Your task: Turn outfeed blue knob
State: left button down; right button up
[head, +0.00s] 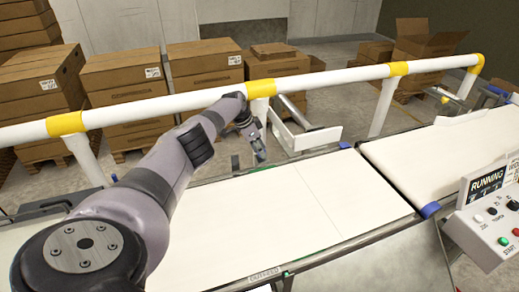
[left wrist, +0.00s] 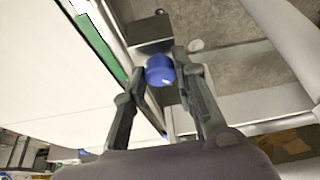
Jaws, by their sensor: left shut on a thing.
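In the left wrist view, the blue knob (left wrist: 160,70) sits at the end of a metal bracket beside the belt edge. My left gripper (left wrist: 162,74) has a finger on each side of the knob and is shut on it. In the head view, my left gripper (head: 260,152) reaches past the far edge of the outfeed belt, below the white rail. The knob cannot be made out in the head view. My right gripper is not in view.
The white outfeed belt (head: 300,210), labelled at its near edge, is empty. A white rail with yellow joints (head: 320,81) runs behind it, close to my left arm. A control box (head: 490,225) with a RUNNING display stands at right. Cardboard boxes (head: 205,75) are stacked behind.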

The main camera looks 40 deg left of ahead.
pick_arm(q)
jog(key=shift+r+n+y+p, duration=0.2)
jog(key=shift+n+y+p, duration=0.1)
jog(key=shift+n+p, duration=0.65)
jog(key=n+p, duration=0.1)
jog(key=p, duration=0.1)
jog(key=n+y+p, duration=0.1)
jog(key=n+p, duration=0.1)
jog(key=shift+d+r, duration=0.1)
jog(key=shift+d, duration=0.1)
jog(key=n+y+p, duration=0.1)
jog(key=n+p, duration=0.1)
jog(key=shift+n+p, duration=0.25)
jog(key=shift+p, duration=0.15)
jog(key=shift+f+n+y+p, duration=0.25)
jog(key=shift+n+y+p, duration=0.15)
jog(key=shift+n, duration=0.3)
jog(key=c, duration=1.3)
grip_release()
